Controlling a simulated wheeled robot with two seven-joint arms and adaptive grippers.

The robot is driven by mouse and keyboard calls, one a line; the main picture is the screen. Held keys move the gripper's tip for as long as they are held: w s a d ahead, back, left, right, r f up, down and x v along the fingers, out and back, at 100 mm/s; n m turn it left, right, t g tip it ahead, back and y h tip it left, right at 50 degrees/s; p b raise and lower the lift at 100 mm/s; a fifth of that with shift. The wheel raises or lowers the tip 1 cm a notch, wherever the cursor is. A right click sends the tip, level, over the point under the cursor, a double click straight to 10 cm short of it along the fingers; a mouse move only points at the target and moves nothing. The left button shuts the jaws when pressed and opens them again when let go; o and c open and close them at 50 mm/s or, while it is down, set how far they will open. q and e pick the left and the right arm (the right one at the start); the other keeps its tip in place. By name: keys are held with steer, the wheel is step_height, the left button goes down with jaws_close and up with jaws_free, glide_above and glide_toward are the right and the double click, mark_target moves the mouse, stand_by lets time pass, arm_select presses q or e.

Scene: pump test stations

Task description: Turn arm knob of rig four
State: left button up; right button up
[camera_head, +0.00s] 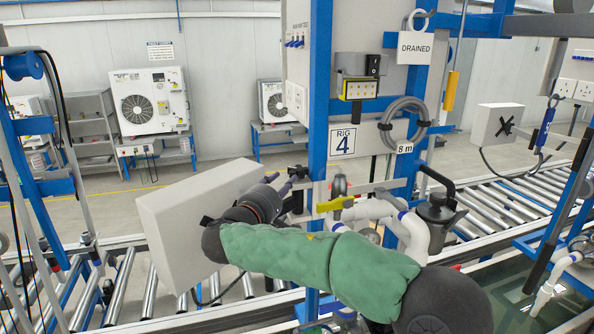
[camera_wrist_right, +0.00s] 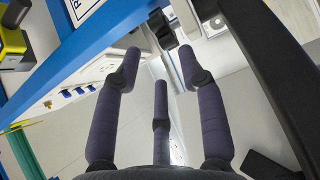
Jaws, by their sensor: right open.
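Rig four shows by its sign "RIG 4" (camera_head: 343,142) on a blue post (camera_head: 319,90). My right gripper (camera_head: 287,184) reaches the left side of this post from the front, just right of a large pale grey box (camera_head: 170,225). In the right wrist view my right gripper (camera_wrist_right: 160,62) has its three fingers spread, with nothing clasped. A dark knob-like part (camera_wrist_right: 162,30) lies just beyond and between the fingertips, beside a metal bracket. I cannot tell whether any finger touches it. In the head view my gripper largely hides this spot. My left gripper is not in view.
Roller conveyors (camera_head: 510,200) run behind. In the wrist view a black bar (camera_wrist_right: 280,80) crosses the right.

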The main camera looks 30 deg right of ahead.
mark_target(296, 171)
steer(key=x, duration=0.8)
steer(key=shift+w+d+f+p, duration=0.1)
steer(key=shift+d+p, duration=0.1)
steer(key=shift+p, duration=0.2)
jaws_close()
steer(key=shift+a+g, duration=0.1)
steer(key=shift+g, duration=0.2)
